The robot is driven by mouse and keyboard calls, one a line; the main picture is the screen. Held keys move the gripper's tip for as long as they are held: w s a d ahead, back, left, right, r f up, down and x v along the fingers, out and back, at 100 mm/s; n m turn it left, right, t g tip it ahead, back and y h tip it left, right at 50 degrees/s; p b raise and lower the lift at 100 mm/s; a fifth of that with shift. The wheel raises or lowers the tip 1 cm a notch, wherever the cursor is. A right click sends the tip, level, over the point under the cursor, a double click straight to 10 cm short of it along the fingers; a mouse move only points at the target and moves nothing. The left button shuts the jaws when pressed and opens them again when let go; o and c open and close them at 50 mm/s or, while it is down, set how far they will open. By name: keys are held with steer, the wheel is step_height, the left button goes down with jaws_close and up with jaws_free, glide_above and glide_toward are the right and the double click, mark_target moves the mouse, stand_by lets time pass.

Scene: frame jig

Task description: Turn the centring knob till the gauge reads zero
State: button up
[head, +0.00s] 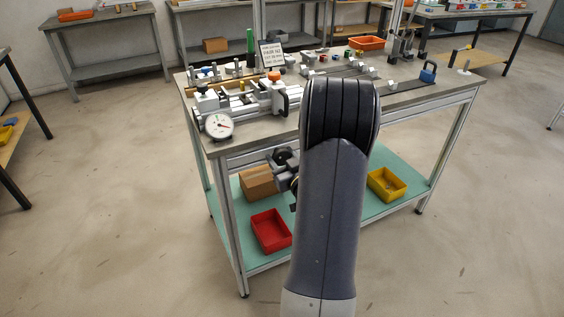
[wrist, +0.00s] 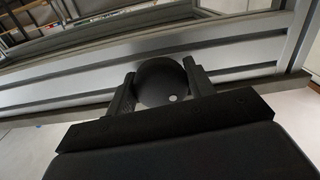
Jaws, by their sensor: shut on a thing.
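The centring knob (wrist: 162,82) is black and round, in front of the bench's metal front rail in the wrist view. My gripper (wrist: 158,72) is shut on it, one finger on each side. In the head view my gripper (head: 288,166) is at the bench's front edge, partly hidden by my arm, and I cannot clearly separate the knob there. The gauge (head: 219,125) is a round white dial with a red needle at the bench's front left corner. Its needle appears tilted off vertical; its scale is too small to read.
The workbench (head: 226,146) carries a jig with clamps, a sign (head: 272,54) and a blue padlock-shaped block (head: 428,72). The lower shelf holds a cardboard box (head: 257,182), a red bin (head: 271,231) and a yellow bin (head: 386,184). Floor around the bench is clear.

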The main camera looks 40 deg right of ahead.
stand_by(0.3)
steer(key=o, duration=1)
steer(key=shift+c, duration=0.2)
steer(key=v, duration=1.1)
steer(key=shift+w+d, duration=0.1)
steer(key=shift+w, duration=0.1)
steer(key=x, duration=1)
steer(key=shift+w, duration=0.45)
steer(key=shift+s+r+p, duration=0.1)
steer(key=shift+s+p, duration=0.05)
steer(key=shift+p, duration=0.55)
